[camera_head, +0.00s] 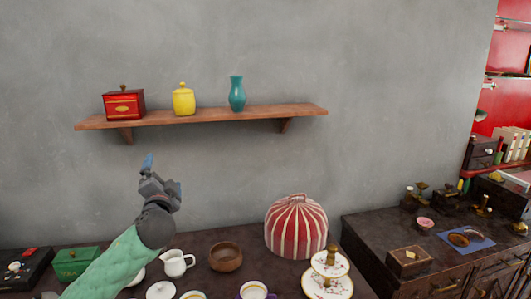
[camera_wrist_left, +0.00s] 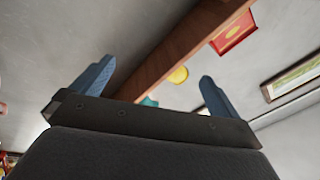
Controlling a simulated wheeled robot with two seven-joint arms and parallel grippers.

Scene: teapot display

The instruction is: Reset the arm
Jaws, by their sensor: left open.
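My left gripper (camera_head: 160,170) is raised in front of the grey wall, below the left part of the wooden shelf. Its blue fingers stand wide apart in the left wrist view (camera_wrist_left: 150,88), with nothing between them in its grip. My green-sleeved left arm comes up from the bottom left over the table. My right gripper does not show in either view.
The shelf (camera_head: 210,117) holds a red box (camera_head: 123,105), a yellow jar (camera_head: 184,100) and a teal vase (camera_head: 237,94). The dark table below holds a white pitcher (camera_head: 176,264), a wooden bowl (camera_head: 226,257), a striped cozy (camera_head: 296,228) and a tiered stand (camera_head: 328,275).

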